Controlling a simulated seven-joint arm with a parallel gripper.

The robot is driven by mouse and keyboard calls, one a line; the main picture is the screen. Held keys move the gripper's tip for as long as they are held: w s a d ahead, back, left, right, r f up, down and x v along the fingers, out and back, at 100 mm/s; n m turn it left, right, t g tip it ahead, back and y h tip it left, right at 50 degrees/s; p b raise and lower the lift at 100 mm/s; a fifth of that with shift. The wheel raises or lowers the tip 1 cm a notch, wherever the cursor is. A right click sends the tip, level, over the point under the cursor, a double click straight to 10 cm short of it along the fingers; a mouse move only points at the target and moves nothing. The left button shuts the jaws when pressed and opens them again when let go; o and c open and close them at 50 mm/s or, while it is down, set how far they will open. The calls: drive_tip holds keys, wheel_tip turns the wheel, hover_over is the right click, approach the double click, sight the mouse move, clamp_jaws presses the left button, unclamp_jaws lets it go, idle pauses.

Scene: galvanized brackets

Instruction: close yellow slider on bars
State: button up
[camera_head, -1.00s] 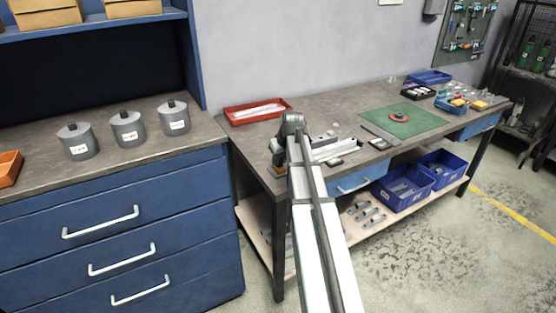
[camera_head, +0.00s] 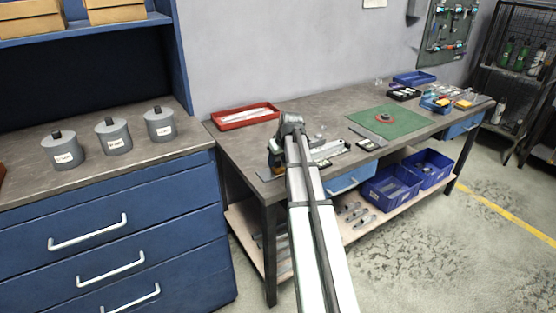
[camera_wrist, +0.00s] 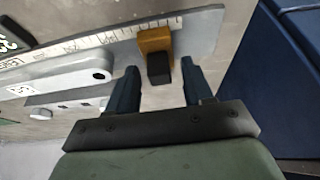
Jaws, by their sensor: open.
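The yellow slider (camera_wrist: 154,42) shows in the wrist view on a flat grey bar with ruler marks (camera_wrist: 205,25), near the bar's right end. A black block (camera_wrist: 160,69) sticks out from the slider toward my gripper. My gripper (camera_wrist: 160,80) is open. Its two dark fingers stand on either side of the black block, with gaps on both sides, and do not hold it. In the head view my arm reaches over the workbench's left end; the gripper is mostly hidden behind the arm there, and the slider cannot be made out clearly.
A light grey bar with a rounded end (camera_wrist: 75,78) lies left of my gripper. A red tray (camera_head: 245,117) stands at the back of the bench. A green mat (camera_head: 393,121) lies farther right. Blue drawers (camera_head: 120,235) stand left of the bench.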

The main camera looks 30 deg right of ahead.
drive_tip(key=v, duration=1.4)
drive_tip(key=shift+f, duration=0.15)
drive_tip(key=w+a+n+g+h, duration=0.2)
drive_tip(key=w+a+n, duration=0.3)
drive_tip(key=w+a, duration=0.5)
drive_tip(key=s+d+n+g+h, duration=0.2)
drive_tip(key=s+d+n, duration=0.2)
drive_tip(key=n, duration=0.9)
drive_tip(key=x, duration=1.3)
drive_tip(key=shift+s+d+f, duration=0.1)
drive_tip(key=shift+s+d, duration=0.2)
drive_tip(key=shift+d, duration=0.2)
